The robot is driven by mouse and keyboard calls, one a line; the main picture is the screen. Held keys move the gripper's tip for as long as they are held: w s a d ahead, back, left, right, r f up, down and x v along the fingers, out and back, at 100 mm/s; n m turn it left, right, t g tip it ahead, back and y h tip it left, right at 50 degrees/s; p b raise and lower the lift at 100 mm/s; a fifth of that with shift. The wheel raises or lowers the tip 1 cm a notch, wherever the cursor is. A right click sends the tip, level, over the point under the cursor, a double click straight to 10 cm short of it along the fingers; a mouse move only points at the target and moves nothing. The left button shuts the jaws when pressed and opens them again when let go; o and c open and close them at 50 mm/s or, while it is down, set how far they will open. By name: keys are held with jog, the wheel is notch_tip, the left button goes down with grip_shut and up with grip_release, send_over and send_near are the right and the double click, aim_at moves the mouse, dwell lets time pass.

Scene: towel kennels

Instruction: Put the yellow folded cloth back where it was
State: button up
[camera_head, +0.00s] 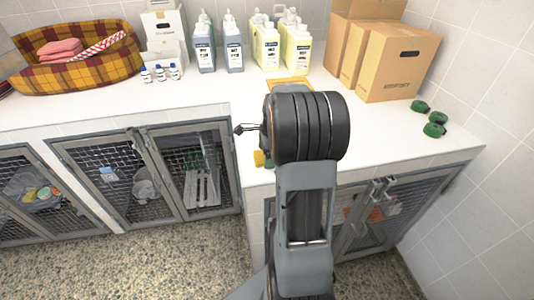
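A flat yellow-orange piece (290,84) lies on the white counter behind my arm, in front of the pale yellow bottles. My arm covers much of it, so I cannot tell whether it is the yellow folded cloth. A small yellow thing (258,158) shows at the left side of my arm, near the counter's front edge, with a bit of green beside it; its shape is mostly hidden. My gripper (241,130) is largely hidden behind my thick dark wrist joint. Only a thin dark pointed part sticks out to the left, and its opening is not visible.
On the white counter (400,145) stand a plaid basket (85,72) with pink cloths, small bottles (161,74), several large bottles (266,45), cardboard boxes (395,63) and green rolls (434,128). Mesh kennel doors (110,178) are below.

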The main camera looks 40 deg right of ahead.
jog(key=shift+r, duration=0.1)
notch_tip(320, 180, up, 11)
jog(key=d, duration=0.2)
jog(key=s+a+r+n+t+h, duration=0.15)
jog(key=s+a+n, duration=0.25)
jog(key=a+n, duration=0.75)
jog(key=s+a+f+n+t, duration=0.2)
jog(key=s+a+f+n, duration=0.2)
jog(key=s+a+n, duration=0.4)
jog(key=shift+s+a+n, duration=0.15)
jog(key=shift+a+n, duration=1.35)
jog(key=shift+n, duration=0.35)
